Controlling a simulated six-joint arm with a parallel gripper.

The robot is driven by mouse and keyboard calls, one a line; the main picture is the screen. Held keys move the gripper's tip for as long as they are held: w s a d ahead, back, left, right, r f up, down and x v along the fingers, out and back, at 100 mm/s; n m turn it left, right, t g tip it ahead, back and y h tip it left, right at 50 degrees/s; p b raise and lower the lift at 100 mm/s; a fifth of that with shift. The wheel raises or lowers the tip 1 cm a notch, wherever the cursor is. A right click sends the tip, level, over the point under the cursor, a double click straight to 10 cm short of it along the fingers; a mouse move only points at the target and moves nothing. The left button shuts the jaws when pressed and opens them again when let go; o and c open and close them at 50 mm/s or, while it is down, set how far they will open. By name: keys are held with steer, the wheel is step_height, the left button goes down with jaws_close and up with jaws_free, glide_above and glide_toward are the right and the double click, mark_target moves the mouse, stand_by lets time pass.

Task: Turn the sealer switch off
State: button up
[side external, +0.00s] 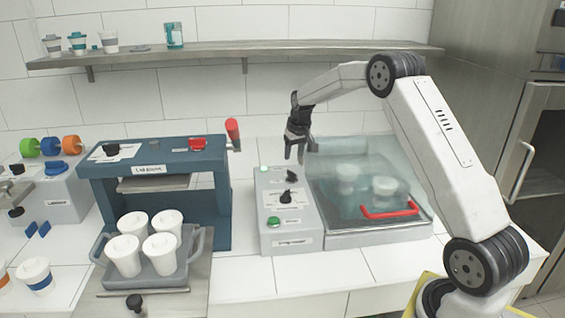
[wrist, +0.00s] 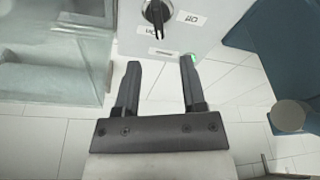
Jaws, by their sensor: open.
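A grey control panel (side external: 266,205) stands left of a box with a clear lid and red handle (side external: 390,210); I take this unit as the sealer, its front label being too small to read. The panel carries two black rotary switches, a rear one (side external: 291,172) and a front one (side external: 287,196). A green lamp (side external: 264,169) glows at its rear corner. My gripper (side external: 296,156) is open and empty, above the panel's rear end. In the wrist view, one black switch (wrist: 157,12) with ON/OFF-style labels lies ahead of my open fingers (wrist: 160,65); the lamp (wrist: 193,58) shows beside the right fingertip.
White cups show dimly under the clear lid (side external: 350,150). A blue press (side external: 210,215) with a red lever stands left of the panel, with a tray (side external: 145,278) of white cups before it. A wall shelf (side external: 240,52) runs behind. Bare white counter lies before the panel.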

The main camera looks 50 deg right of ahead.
mark_target(292, 172)
steer(key=shift+w+d+g, duration=0.2)
steer(key=shift+w+g, duration=0.25)
steer(key=shift+g, duration=0.05)
steer(key=shift+w+r+g+y, duration=0.1)
steer(key=shift+r+g+y, duration=0.25)
steer(key=shift+g, duration=0.35)
steer(key=shift+f, duration=0.1)
steer(key=shift+f, duration=0.15)
steer(key=shift+f, duration=3.75)
jaws_close()
